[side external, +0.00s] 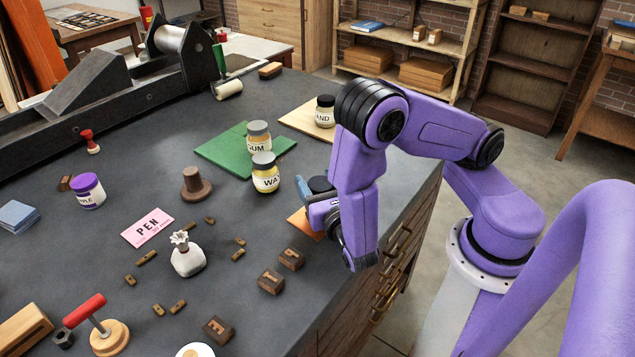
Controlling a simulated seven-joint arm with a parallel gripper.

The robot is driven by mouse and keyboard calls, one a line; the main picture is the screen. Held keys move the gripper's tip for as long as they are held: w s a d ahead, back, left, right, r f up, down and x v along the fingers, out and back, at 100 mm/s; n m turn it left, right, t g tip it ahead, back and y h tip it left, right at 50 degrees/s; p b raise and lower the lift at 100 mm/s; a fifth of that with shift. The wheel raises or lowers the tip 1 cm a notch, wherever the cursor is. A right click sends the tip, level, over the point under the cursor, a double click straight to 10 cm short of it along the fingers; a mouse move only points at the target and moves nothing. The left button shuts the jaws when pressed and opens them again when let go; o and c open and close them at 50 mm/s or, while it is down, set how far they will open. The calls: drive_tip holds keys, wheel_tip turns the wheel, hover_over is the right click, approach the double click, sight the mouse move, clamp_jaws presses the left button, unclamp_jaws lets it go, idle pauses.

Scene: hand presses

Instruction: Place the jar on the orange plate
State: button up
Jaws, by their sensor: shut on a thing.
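The orange plate (299,221) lies near the table's right edge, mostly hidden behind my gripper and arm. My gripper (314,198) is over it, with its blue-grey fingers shut on a jar. Only the dark lid (319,184) of this jar shows clearly; its body and label are hidden by the gripper. I cannot tell whether the jar's base touches the plate.
A jar labelled GUM (258,137) stands on a green plate (217,152), with a yellow jar (265,172) by its front edge. A black-lidded jar (325,112) stands on a pale board (300,120). A brown knobbed piece (196,185), a white bottle (187,258) and small blocks (271,281) lie leftward and in front.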

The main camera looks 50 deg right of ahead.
drive_tip(key=shift+f, duration=0.1)
drive_tip(key=o, duration=1.2)
